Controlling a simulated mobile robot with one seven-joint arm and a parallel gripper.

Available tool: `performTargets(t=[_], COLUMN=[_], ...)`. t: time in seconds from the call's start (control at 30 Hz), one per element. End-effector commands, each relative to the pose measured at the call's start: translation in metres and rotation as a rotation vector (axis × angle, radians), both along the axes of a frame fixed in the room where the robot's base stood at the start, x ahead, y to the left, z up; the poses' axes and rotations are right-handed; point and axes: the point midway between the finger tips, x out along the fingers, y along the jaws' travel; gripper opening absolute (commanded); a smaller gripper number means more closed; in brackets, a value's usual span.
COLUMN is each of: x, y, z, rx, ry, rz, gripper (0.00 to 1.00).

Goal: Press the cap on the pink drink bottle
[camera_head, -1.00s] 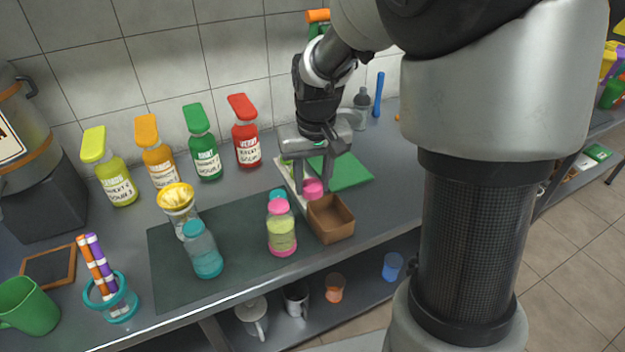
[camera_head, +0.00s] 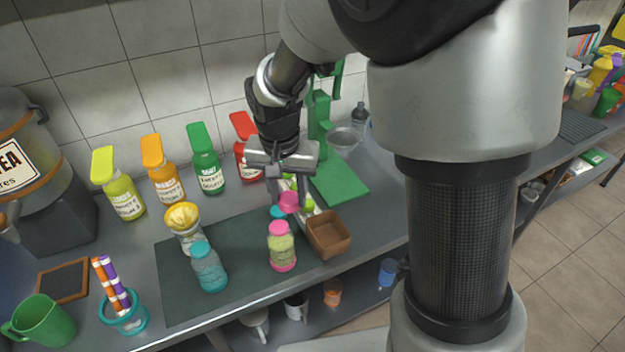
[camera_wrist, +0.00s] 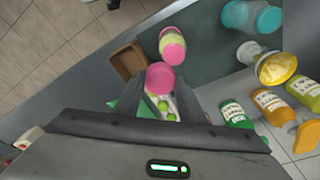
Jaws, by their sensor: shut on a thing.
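The pink drink bottle (camera_head: 282,252) stands upright on the dark mat, with a pink base and rim and yellow-green contents. It also shows in the wrist view (camera_wrist: 172,45). My gripper (camera_head: 288,194) is shut on a pink cap (camera_head: 289,202), held above the counter just behind and slightly right of the bottle, apart from it. In the wrist view the cap (camera_wrist: 161,78) sits between the fingers, near the bottle. Whether the bottle's mouth is open is too small to tell.
A brown box (camera_head: 328,236) stands right of the bottle. A teal cap (camera_head: 277,212) is just behind it. A teal bottle (camera_head: 208,268) and a jar with a yellow funnel (camera_head: 184,218) stand left. A tray with green pieces (camera_head: 308,204) lies behind.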

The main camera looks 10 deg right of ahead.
Motion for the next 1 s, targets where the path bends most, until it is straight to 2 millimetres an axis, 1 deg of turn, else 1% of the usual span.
performTargets(t=[0.03, 0.13, 0.27, 0.57, 1.0], x=[-0.004, -0.008, -0.011, -0.011, -0.011], y=[0.011, 0.023, 0.029, 0.029, 0.029], z=[0.016, 0.021, 0.021, 0.004, -0.037], rx=[-0.003, -0.004, -0.003, -0.004, -0.003], ry=[0.0, -0.005, -0.009, -0.01, -0.01], rz=[-0.026, -0.079, -0.114, -0.121, -0.12], gripper=[0.15, 0.15, 0.15, 0.15, 0.15])
